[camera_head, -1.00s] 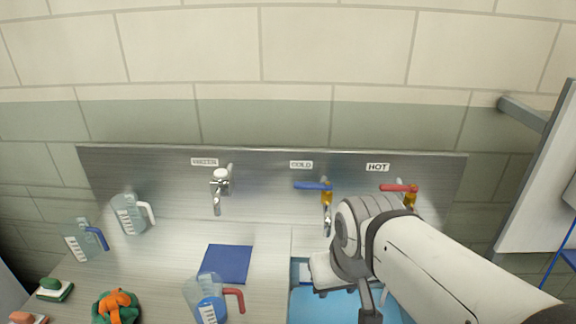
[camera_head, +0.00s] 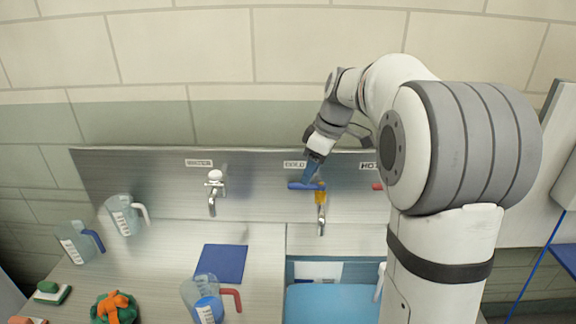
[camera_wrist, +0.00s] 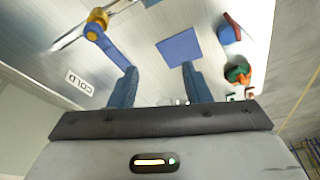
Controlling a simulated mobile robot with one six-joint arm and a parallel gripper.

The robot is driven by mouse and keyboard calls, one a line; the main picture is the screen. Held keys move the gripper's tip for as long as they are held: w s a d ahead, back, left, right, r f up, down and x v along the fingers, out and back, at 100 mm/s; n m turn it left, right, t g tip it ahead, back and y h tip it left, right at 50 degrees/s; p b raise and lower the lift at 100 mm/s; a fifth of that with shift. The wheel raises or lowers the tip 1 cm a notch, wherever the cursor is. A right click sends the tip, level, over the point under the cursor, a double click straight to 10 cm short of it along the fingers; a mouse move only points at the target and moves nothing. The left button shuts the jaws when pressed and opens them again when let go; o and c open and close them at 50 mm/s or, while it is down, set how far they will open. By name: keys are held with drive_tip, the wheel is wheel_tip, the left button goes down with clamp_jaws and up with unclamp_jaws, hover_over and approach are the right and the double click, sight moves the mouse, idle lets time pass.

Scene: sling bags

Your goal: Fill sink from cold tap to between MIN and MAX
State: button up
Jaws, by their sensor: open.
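The cold tap (camera_head: 321,212) has a blue lever (camera_head: 300,186) on a yellow body and sits on the steel splashback under the COLD label. The lever points left in the head view. My gripper (camera_head: 309,172) is open, just above the lever. In the wrist view my two blue fingers (camera_wrist: 158,88) are apart with nothing between them, and the blue lever (camera_wrist: 108,48) lies just beyond the left finger. The sink (camera_head: 330,303) below shows blue inside. My arm hides its right part. MIN and MAX marks cannot be read.
A third labelled tap (camera_head: 213,190) is at left. A red-handled jug (camera_head: 205,298), a blue mat (camera_head: 221,263), two more jugs and an orange-and-green item (camera_head: 115,306) stand on the counter. My arm mostly covers the hot tap.

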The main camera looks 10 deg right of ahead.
sight(298, 184)
drive_tip(key=w+n, duration=0.1)
drive_tip(key=w, duration=0.1)
drive_tip(key=w+d+f+n, duration=0.1)
drive_tip(key=w, duration=0.2)
drive_tip(key=w+d+n+y, duration=0.1)
drive_tip(key=w, duration=0.1)
drive_tip(key=shift+w+f+n+g, duration=0.15)
drive_tip(key=shift+f+n+g, duration=0.05)
drive_tip(key=shift+n+g, duration=0.1)
drive_tip(key=shift+w+f+n+p, duration=0.3)
drive_tip(key=shift+w+p, duration=0.05)
drive_tip(key=shift+w, duration=0.2)
drive_tip(key=p+x, duration=0.1)
drive_tip(key=x, duration=0.6)
drive_tip(key=shift+a+f+p, duration=0.15)
drive_tip(key=shift+f+p, duration=0.05)
drive_tip(key=shift+p, duration=0.2)
drive_tip(key=shift+c, duration=0.4)
clamp_jaws()
